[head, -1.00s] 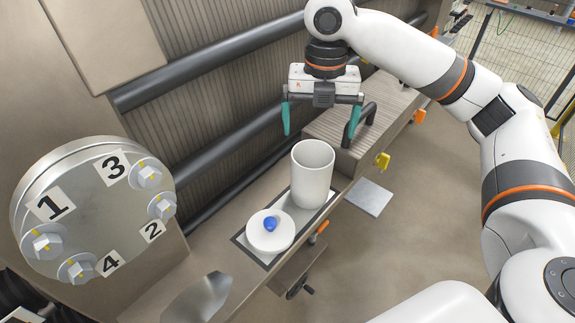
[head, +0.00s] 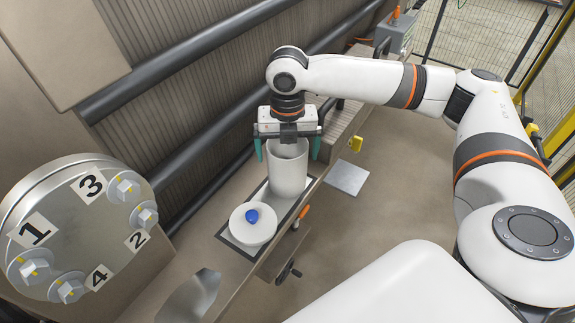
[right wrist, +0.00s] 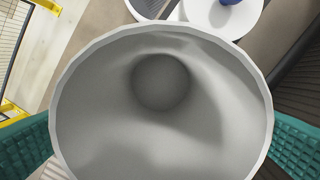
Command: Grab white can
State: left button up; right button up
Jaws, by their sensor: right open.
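The white can (head: 288,172) stands upright and open-topped on a dark-edged mat on the ledge. My right gripper (head: 287,155) is open above and around the can's upper part, with one teal finger on each side of the rim. In the right wrist view the can's open mouth (right wrist: 160,110) fills the middle, and the teal fingertips (right wrist: 162,145) stand to its left and right. The can looks empty inside. Whether the fingers touch its wall cannot be told. My left gripper is not in view.
A white round lid (head: 252,228) with a blue knob lies in front of the can on the same mat (head: 226,238). A metal flange (head: 75,230) with numbered bolts stands at left. Dark pipes (head: 215,135) run behind the ledge. Open floor lies to the right.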

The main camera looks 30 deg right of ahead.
jog(key=shift+f, duration=0.45)
jog(key=shift+c, duration=0.3)
jog(key=c, duration=1.3)
jog(key=shift+r, duration=0.1)
